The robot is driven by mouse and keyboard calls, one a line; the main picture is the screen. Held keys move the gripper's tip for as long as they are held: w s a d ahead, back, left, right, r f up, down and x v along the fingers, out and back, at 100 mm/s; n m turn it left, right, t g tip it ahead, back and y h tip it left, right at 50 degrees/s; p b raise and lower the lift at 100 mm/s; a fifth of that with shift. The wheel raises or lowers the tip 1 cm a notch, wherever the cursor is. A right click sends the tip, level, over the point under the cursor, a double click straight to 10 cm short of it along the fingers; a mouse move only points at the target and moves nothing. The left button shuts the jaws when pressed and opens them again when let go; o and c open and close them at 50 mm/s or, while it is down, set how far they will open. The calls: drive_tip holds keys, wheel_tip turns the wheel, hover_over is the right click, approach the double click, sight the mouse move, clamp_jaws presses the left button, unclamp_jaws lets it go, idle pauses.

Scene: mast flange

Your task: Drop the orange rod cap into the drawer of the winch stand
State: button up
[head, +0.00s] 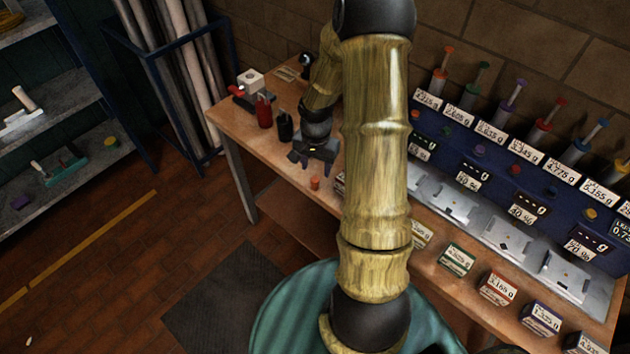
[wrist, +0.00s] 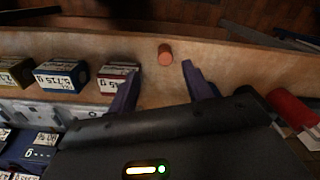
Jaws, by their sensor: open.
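The orange rod cap (head: 315,183) is a small cylinder standing on the wooden bench near its front edge. In the wrist view the orange rod cap (wrist: 165,54) sits just beyond the fingertips, roughly between their lines. My gripper (head: 314,164) is above the bench, close to the cap, with nothing between its fingers. In the wrist view my gripper (wrist: 158,76) shows two dark, spread fingers. I cannot make out a winch stand or its drawer in either view.
A red bottle (head: 264,111) and a black bottle (head: 284,126) stand left of my gripper. A white block (head: 252,82) is behind them. Several labelled boxes, including a green one (head: 457,258), line the bench's right part. Shelves (head: 60,130) stand at far left.

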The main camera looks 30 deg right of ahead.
sight(314, 180)
drive_tip(key=shift+f, duration=1.6)
drive_tip(key=shift+w+f, duration=0.1)
drive_tip(key=shift+f, duration=0.05)
drive_tip(key=shift+w+f+p, duration=0.25)
drive_tip(key=shift+f+p, duration=0.25)
drive_tip(key=shift+f, duration=0.75)
drive_tip(key=shift+w+f+p, duration=0.2)
drive_tip(key=shift+f+p, duration=0.25)
drive_tip(key=shift+f, duration=0.75)
clamp_jaws()
